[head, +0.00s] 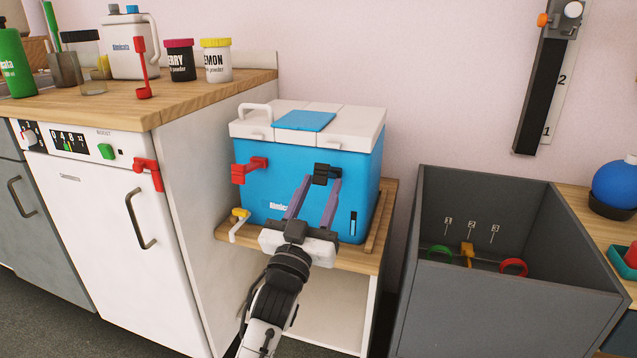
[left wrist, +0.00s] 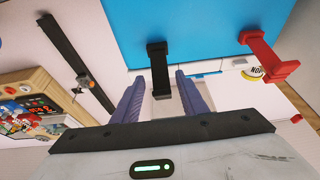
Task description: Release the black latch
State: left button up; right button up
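A blue cooler (head: 270,200) with a white lid (head: 350,120) stands on a low wooden shelf in the head view. The black latch (head: 322,169) is on its front, just under the lid. It also shows in the left wrist view (left wrist: 157,60). A red latch (head: 248,170) is on the same front, to the left, and at the upper right of the left wrist view (left wrist: 270,57). My left gripper (head: 318,184) is open at the black latch, one finger to each side. In the left wrist view a gap shows between the latch and each finger. My right gripper is not in view.
A yellow-handled tap (head: 240,217) sticks out low on the cooler's left. A white appliance (head: 120,230) under a wooden counter (head: 170,95) stands to the left. A grey open bin (head: 500,290) is on the right. A dark wall rail (head: 545,90) hangs behind it.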

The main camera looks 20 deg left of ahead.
pick_arm(q)
jog(key=shift+s+r, duration=0.1)
jog(key=shift+r, duration=0.55)
notch_tip(320, 180, up, 8)
jog(key=p, duration=0.4)
jog(key=shift+r, duration=0.75)
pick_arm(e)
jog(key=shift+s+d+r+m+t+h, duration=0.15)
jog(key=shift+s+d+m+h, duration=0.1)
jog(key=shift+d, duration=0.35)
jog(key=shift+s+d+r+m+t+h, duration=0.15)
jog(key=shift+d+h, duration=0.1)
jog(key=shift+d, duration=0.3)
